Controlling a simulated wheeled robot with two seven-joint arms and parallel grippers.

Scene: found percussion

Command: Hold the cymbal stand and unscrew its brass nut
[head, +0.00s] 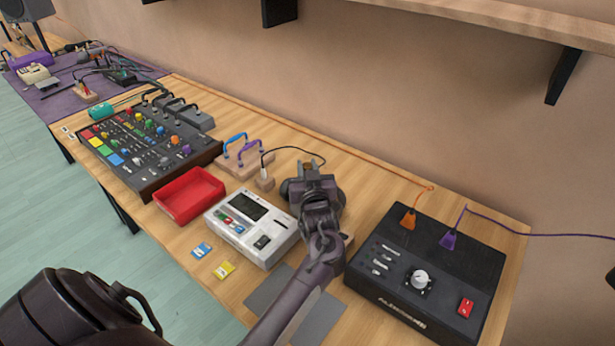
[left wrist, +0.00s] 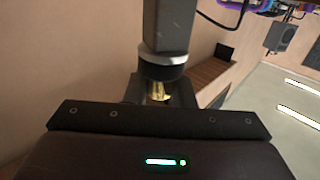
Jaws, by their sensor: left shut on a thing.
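My left gripper (head: 309,178) reaches over the table, just behind the white device in the head view. In the left wrist view its two dark fingers (left wrist: 160,93) are shut on a small brass piece, which looks like the brass nut (left wrist: 159,91). Directly beyond the nut, a dark grey square post with a light ring, apparently part of the cymbal stand (left wrist: 168,30), runs to the top of that view. In the head view the gripper hides most of the stand, and I cannot make out a cymbal. My right gripper is not in view.
A white device (head: 250,228) and a black box with a knob (head: 425,275) flank the gripper. A red tray (head: 189,195), a mixer (head: 135,150) and a wooden block with coloured cable loops (head: 243,160) stand to the left. A wall shelf (head: 480,22) overhangs the back.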

